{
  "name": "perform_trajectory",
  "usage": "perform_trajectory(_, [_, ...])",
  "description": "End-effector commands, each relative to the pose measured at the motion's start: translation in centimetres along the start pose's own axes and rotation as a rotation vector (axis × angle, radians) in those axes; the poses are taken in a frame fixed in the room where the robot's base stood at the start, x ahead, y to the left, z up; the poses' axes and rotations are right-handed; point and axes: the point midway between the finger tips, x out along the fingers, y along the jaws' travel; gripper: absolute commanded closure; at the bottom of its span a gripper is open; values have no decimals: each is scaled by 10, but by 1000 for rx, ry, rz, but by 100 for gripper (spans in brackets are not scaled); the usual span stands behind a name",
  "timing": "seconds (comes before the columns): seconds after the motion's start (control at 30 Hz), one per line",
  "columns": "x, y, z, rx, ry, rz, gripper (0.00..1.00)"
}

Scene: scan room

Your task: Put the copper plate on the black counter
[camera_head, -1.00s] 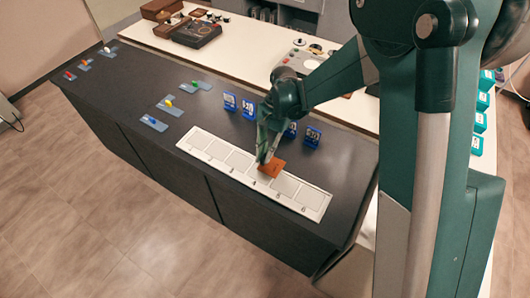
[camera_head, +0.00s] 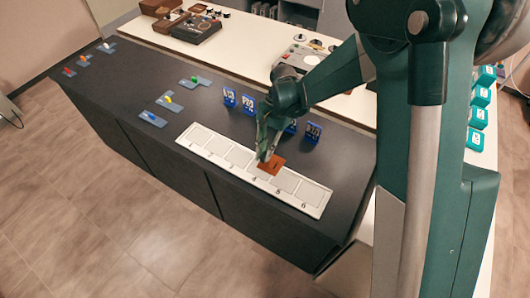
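The copper plate (camera_head: 272,166) is a small orange-brown square. It is at the white strip of numbered squares, over or on the area near number 4. My gripper (camera_head: 264,157) points down at its left edge, and the fingertips overlap it in the picture. Whether the fingers are closed on the plate, and whether the plate touches the strip, I cannot tell. The black counter (camera_head: 150,95) runs diagonally across the view and carries the white strip (camera_head: 198,140).
Blue number cards (camera_head: 312,134) stand behind my gripper. Grey-blue cards with coloured pieces, such as the green one (camera_head: 195,81), lie on the left half. A white bench (camera_head: 240,50) with devices stands behind. Bare counter shows between the cards and along the left.

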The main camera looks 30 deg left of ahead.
Motion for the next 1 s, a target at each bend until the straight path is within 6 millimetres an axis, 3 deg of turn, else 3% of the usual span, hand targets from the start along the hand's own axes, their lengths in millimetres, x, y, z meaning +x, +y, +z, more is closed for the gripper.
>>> perform_trajectory(0.1, [0, 0, 0, 0, 0, 0, 72])
perform_trajectory(0.57, [-4, 0, 0, 0, 0, 0, 72])
perform_trajectory(0.77, [-20, 0, 0, 0, 0, 0, 72])
perform_trajectory(1.0, [-55, 0, 0, 1, 0, 0, 72])
